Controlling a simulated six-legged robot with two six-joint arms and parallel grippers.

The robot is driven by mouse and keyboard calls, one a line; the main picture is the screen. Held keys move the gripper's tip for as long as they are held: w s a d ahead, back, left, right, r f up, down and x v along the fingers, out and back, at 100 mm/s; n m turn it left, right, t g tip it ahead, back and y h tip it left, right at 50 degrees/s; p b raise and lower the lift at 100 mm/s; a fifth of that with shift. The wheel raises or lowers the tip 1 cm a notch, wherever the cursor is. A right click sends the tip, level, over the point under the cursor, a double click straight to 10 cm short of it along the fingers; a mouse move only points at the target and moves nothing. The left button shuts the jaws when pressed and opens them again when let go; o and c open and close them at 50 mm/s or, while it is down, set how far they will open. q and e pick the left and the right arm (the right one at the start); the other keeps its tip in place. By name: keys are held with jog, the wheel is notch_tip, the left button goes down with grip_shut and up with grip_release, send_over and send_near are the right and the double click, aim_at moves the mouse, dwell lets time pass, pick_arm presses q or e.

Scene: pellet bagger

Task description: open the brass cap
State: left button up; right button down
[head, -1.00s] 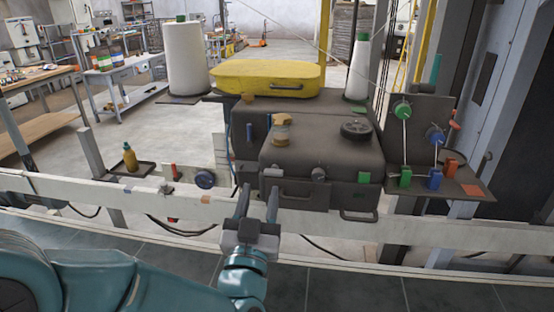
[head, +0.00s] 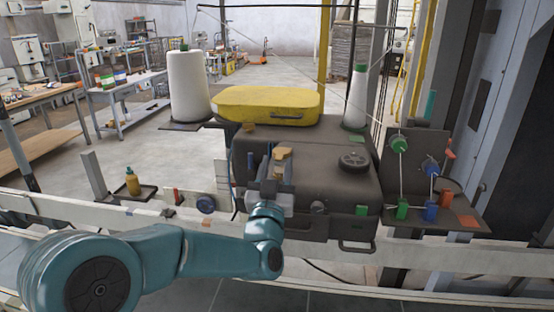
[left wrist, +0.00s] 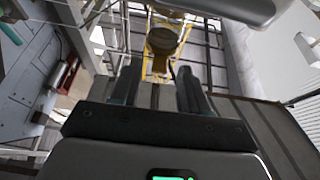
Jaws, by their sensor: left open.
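The brass cap (head: 282,155) is a tan-gold fitting on top of the dark grey machine housing (head: 325,190). My left gripper (head: 270,165) is open in front of the cap, over the housing's front left. Its hand and a finger hide the cap's lower part in the head view. In the left wrist view a round brass-coloured piece (left wrist: 162,40), seemingly the cap, shows beyond the open fingertips (left wrist: 160,82), in line with the gap between them. I cannot tell whether the fingers touch it. My right gripper is out of view.
A black round knob (head: 354,160) sits on the housing right of the cap. A yellow cover (head: 268,103) and two white spools (head: 188,88) stand behind. A side panel (head: 425,160) with green and blue rollers is at the right. A pale rail (head: 120,220) runs in front.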

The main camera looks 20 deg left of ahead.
pick_arm(q)
jog(key=shift+w, duration=0.35)
jog(key=shift+r, duration=0.1)
grip_shut()
jog(key=shift+a, duration=0.1)
